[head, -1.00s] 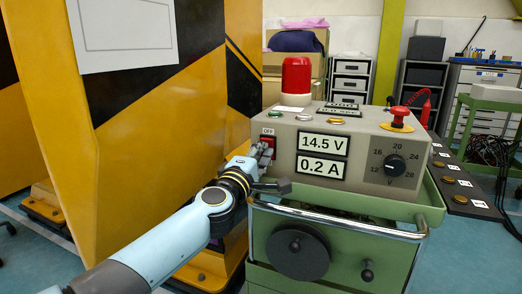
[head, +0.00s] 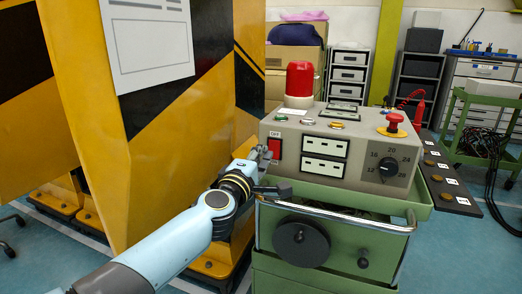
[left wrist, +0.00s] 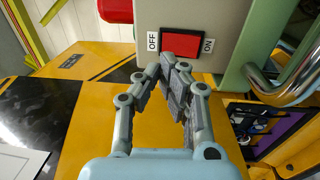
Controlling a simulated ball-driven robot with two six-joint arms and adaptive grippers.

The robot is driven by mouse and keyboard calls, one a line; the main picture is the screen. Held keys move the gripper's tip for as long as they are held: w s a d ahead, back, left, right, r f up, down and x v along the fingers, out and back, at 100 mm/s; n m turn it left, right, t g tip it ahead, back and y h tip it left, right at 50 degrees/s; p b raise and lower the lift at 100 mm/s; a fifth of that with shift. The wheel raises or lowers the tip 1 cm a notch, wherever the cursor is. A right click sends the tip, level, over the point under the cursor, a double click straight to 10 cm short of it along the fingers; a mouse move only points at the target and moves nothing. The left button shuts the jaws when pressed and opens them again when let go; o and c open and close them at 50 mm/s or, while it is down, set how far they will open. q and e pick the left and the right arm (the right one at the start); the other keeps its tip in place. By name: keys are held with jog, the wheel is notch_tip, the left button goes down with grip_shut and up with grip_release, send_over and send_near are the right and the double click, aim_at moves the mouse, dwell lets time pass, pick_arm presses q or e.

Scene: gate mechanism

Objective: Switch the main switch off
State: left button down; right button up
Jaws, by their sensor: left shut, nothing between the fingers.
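The main switch is a red rocker (head: 275,147) on the left of the grey control box's front (head: 370,183). In the left wrist view the red rocker (left wrist: 184,43) lies between an OFF label (left wrist: 153,41) and an ON label (left wrist: 208,46). The two displays (head: 324,156) show only dashes or blank digits. My left gripper (head: 266,155) is shut and empty at the left side of the switch. In the left wrist view its fingertips (left wrist: 168,64) are just below the rocker; I cannot tell whether they touch it. My right gripper is out of view.
The box stands on a green cart with a metal rail (head: 340,223). A red lamp (head: 299,80), a red mushroom button (head: 394,120) and a dial (head: 388,167) are on the box. A yellow-and-black panel (head: 150,130) stands close on the left.

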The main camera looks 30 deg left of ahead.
pick_arm(q)
jog(key=p+v, duration=0.1)
jog(key=v, duration=0.7)
jog(key=shift+r, duration=0.75)
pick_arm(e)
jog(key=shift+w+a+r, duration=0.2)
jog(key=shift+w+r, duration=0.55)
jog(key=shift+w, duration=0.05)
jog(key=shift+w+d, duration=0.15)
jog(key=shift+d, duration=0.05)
